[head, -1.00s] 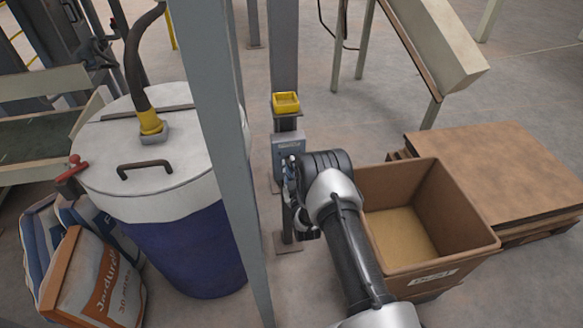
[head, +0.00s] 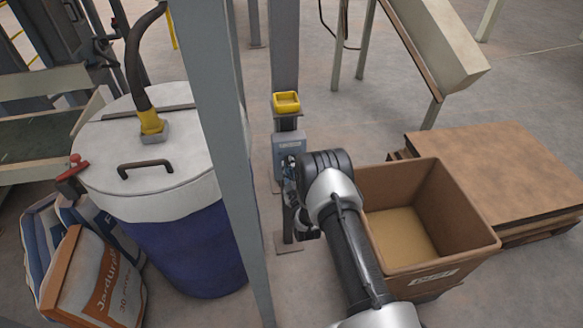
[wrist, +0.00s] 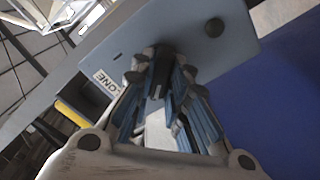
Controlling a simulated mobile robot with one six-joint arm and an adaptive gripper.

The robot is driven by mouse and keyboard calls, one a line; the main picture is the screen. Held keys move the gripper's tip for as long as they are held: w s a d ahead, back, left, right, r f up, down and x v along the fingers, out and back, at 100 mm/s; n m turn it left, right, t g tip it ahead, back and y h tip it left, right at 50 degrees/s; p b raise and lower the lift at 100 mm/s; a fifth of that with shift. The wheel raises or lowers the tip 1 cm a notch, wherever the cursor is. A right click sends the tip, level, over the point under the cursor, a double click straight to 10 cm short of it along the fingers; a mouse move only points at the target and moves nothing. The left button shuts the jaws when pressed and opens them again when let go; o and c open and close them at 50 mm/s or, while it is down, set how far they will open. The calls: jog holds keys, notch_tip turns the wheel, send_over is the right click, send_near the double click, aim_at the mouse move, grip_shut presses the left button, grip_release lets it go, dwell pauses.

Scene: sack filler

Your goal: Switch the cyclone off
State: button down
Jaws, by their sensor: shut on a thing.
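The cyclone's control box (head: 290,142) is a blue-grey box on a grey post; its label ending in "ONE" (wrist: 107,82) shows in the wrist view. My gripper (head: 289,164) is at the front of this box. In the wrist view its blue-padded fingers (wrist: 160,72) are closed together against the box face (wrist: 190,50), on a small dark switch handle (wrist: 157,91) that they mostly hide. The handle's exact position cannot be read. A dark round knob (wrist: 214,27) on the box face stands apart from the fingers.
A yellow tray (head: 287,102) sits on the post above the box. A brown bin (head: 470,240) stands right of my arm, and a pallet (head: 500,165) behind it. A grey upright (head: 215,100) and a lidded drum (head: 150,180) stand to the left.

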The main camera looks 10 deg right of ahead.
jog(key=c, duration=1.6)
grip_release()
jog(key=shift+o, duration=0.2)
jog(key=s, duration=1.2)
